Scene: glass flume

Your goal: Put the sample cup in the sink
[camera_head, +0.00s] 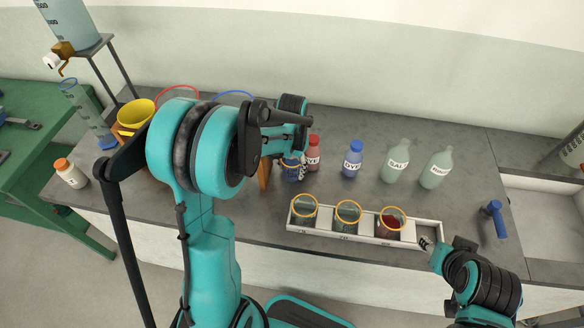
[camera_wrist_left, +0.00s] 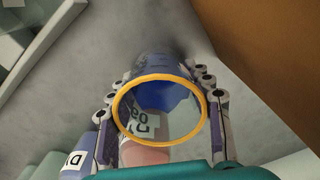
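A clear sample cup (camera_head: 291,172) with an orange rim and something blue in it is between the fingers of my left gripper (camera_head: 290,160). In the left wrist view the cup (camera_wrist_left: 160,79) fills the gap, with the fingers against both sides. My left arm hides part of it in the head view. Three more orange-rimmed cups stand in the white rack (camera_head: 366,236): a left one (camera_head: 304,212), a middle one (camera_head: 347,217) and one with dark red contents (camera_head: 390,223). The sink (camera_head: 545,215) is at the far right. My right gripper (camera_head: 426,243) is by the rack's right end.
A red bottle (camera_head: 314,154), a blue dye bottle (camera_head: 352,160) and two pale green bottles (camera_head: 395,162) (camera_head: 436,168) stand behind the rack. A blue-handled fixture (camera_head: 495,218) stands beside the sink. A yellow funnel-like vessel (camera_head: 136,114) is at left.

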